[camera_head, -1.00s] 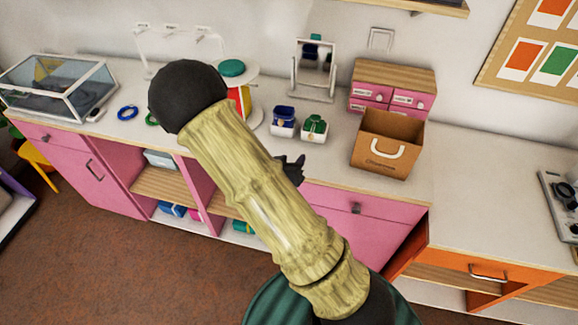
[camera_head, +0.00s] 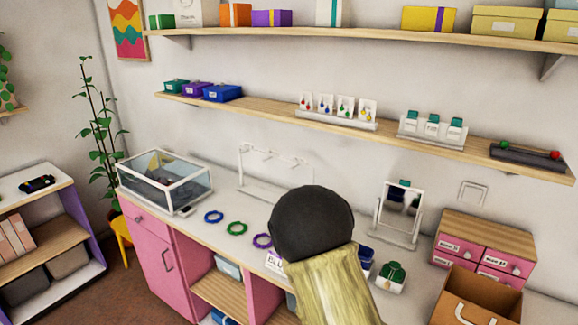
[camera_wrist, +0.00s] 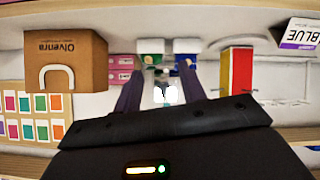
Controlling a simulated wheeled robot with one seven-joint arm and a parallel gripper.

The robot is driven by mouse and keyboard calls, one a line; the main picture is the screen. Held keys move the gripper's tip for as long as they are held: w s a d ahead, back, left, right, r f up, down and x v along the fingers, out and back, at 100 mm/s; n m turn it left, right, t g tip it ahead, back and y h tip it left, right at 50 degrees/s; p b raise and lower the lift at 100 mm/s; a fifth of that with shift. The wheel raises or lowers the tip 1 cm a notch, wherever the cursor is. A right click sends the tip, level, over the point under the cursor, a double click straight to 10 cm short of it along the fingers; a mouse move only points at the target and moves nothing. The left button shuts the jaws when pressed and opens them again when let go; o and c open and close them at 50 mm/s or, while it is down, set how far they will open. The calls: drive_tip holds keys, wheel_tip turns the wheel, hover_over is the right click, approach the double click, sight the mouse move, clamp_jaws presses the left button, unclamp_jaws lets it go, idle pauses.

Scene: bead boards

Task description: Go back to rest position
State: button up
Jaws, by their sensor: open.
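My gripper (camera_wrist: 160,82) shows in the wrist view with its two dark fingers apart. I see nothing held between them. Beyond the fingertips are a green-and-white jewellery display (camera_wrist: 151,48) and a blue one (camera_wrist: 186,60), both apart from the fingers as far as I can tell. In the head view my arm rises from the bottom centre and hides part of the counter. The gripper itself is hidden there. The necklace display (camera_head: 390,277) stands on the counter just right of my arm.
A brown paper bag (camera_head: 478,300) and a pink drawer box (camera_head: 484,246) stand at the right. A mirror (camera_head: 398,214) stands behind. Blue (camera_head: 214,216), green (camera_head: 237,228) and purple (camera_head: 262,241) rings lie left of my arm, near a glass case (camera_head: 165,180). Wall shelves (camera_head: 350,127) hang above.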

drive_tip(key=s+a+r+n+g+y, duration=0.2)
drive_tip(key=s+r+n+g+y, duration=0.2)
drive_tip(key=s+r, duration=0.5)
drive_tip(key=s+g+y, duration=0.2)
drive_tip(key=s, duration=0.1)
drive_tip(key=shift+s+r+n, duration=0.15)
drive_tip(key=shift+r+n, duration=0.05)
drive_tip(key=shift+n, duration=0.1)
